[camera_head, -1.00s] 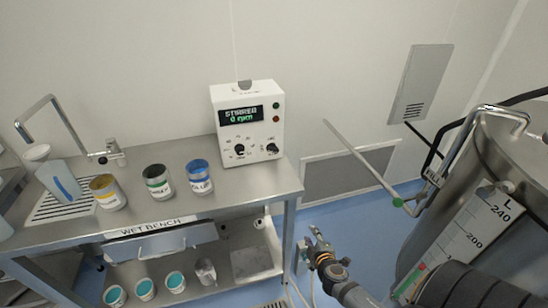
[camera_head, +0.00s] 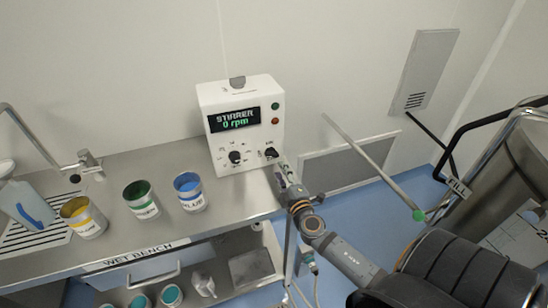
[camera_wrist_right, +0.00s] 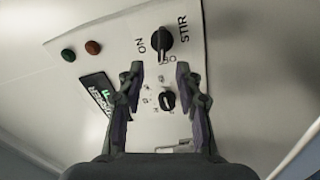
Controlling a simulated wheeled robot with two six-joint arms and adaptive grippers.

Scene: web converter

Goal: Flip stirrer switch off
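The white stirrer box (camera_head: 212,135) stands on the bench against the wall, and its display reads "STIRRER 0 rpm". The black stir switch (camera_head: 270,153) is low on the right of its front. It also shows in the right wrist view (camera_wrist_right: 162,41), with "ON" and "STIR" printed beside it. A second black dial (camera_head: 235,157) is to its left. My right gripper (camera_head: 279,168) is in front of the panel near the stir switch. In the wrist view its fingers (camera_wrist_right: 158,70) are apart and empty, with the switch just beyond the tips; contact cannot be told. My left gripper is out of view.
Yellow (camera_head: 82,217), green (camera_head: 141,200) and blue (camera_head: 190,193) paint cans stand on the steel bench (camera_head: 120,245). A steel tank (camera_head: 510,180) is at the far right.

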